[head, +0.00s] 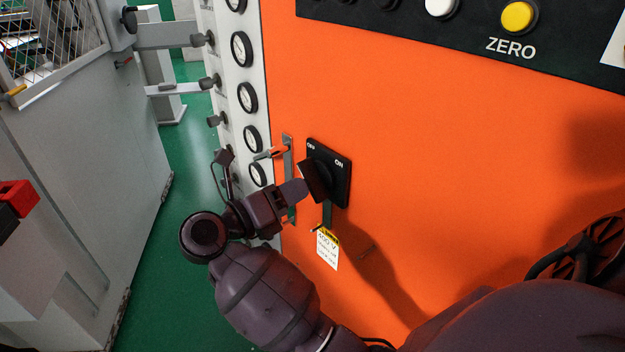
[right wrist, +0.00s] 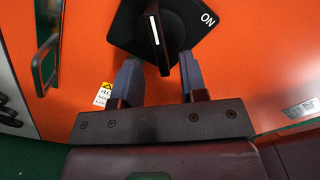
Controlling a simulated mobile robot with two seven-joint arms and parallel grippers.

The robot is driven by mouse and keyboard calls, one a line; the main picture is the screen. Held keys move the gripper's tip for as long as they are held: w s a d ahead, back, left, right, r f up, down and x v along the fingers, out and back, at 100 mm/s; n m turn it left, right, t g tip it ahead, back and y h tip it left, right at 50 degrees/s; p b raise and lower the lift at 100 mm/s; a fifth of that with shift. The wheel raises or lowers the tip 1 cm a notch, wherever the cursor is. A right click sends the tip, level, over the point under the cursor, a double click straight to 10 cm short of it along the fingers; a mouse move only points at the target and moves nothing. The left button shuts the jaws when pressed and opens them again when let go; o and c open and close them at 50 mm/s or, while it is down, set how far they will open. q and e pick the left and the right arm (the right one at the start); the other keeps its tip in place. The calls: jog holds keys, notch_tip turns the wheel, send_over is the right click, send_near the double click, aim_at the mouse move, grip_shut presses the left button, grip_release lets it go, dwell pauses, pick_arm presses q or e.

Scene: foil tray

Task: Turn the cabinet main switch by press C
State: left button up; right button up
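The main switch is a black square plate (head: 342,172) marked OFF and ON on the orange cabinet front. Its black knob (head: 318,178) stands out from the plate; in the right wrist view the knob (right wrist: 155,35) shows a white pointer line, with ON to its right. My right gripper (head: 298,188) is at the knob. In the right wrist view my right gripper (right wrist: 160,72) is open, with one finger on each side of the knob's lower end and small gaps visible. My left gripper is not in view.
A 400 V tag (head: 327,249) hangs below the switch. A metal door handle (head: 289,170) is just left of it. A column of gauges (head: 247,97) lines the cabinet's left edge. A yellow button (head: 517,16) is above right. A grey machine (head: 80,200) stands left across green floor.

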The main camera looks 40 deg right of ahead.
aim_at(312, 177)
jog(key=shift+d, duration=2.6)
grip_shut()
